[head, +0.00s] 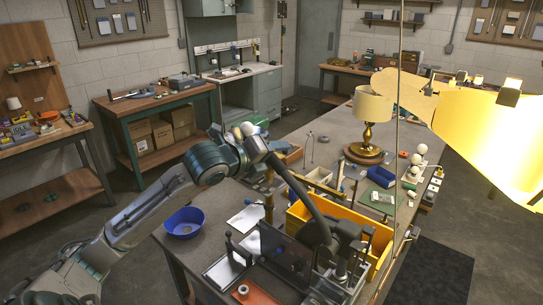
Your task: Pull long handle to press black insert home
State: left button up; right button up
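My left arm comes in from the left, bends above the workbench and reaches down to the front of it. My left gripper (343,268) is low among dark fixture parts beside a black upright plate (286,254). Its fingers are too small and too cluttered to tell whether they are open or shut, or whether they touch a handle. I cannot clearly pick out the long handle or the black insert among these dark parts. My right gripper does not show.
A yellow bin (380,238) stands just behind the fixture. A blue bowl (184,222) and an orange-red tray (252,296) are nearby. A lamp with a cream shade (372,106) stands further back. A large bright yellow shape (485,125) fills the upper right.

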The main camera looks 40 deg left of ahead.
pick_arm(q)
jog(key=shift+f, duration=0.1)
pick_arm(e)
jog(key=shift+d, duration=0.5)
pick_arm(q)
jog(key=shift+s+a, duration=0.1)
jog(key=shift+s, duration=0.15)
jog(key=b+v, duration=1)
jog(key=b, duration=1)
jog(key=shift+s, duration=0.15)
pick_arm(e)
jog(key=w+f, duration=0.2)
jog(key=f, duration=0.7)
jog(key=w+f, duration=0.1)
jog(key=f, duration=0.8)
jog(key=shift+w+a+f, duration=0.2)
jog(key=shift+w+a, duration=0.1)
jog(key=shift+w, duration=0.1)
